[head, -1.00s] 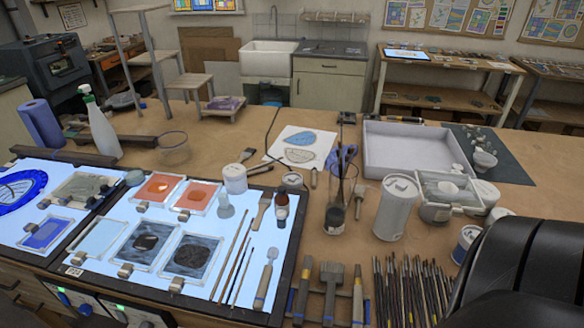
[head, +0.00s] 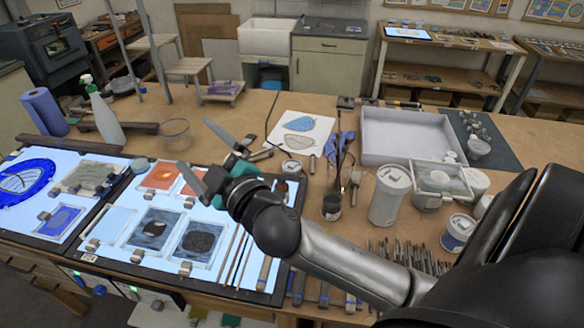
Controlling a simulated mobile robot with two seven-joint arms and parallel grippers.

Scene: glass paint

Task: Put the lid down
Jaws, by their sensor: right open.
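I cannot single out a separate loose lid in the head view. My right gripper (head: 193,143) is open over the light panel, its two grey fingers spread and pointing left. I see nothing held between the fingers. The gripper and wrist hide the spot where a white lidded jar stood. A small jar (head: 291,168) stands just right of the gripper. A large white canister (head: 390,192) with a pale top stands upright further right. My left gripper is not in view.
The glowing light panel (head: 118,192) holds framed glass pieces, including an orange one (head: 161,176). A white tray (head: 412,152) lies at the back right. Brushes (head: 410,256) lie near my forearm.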

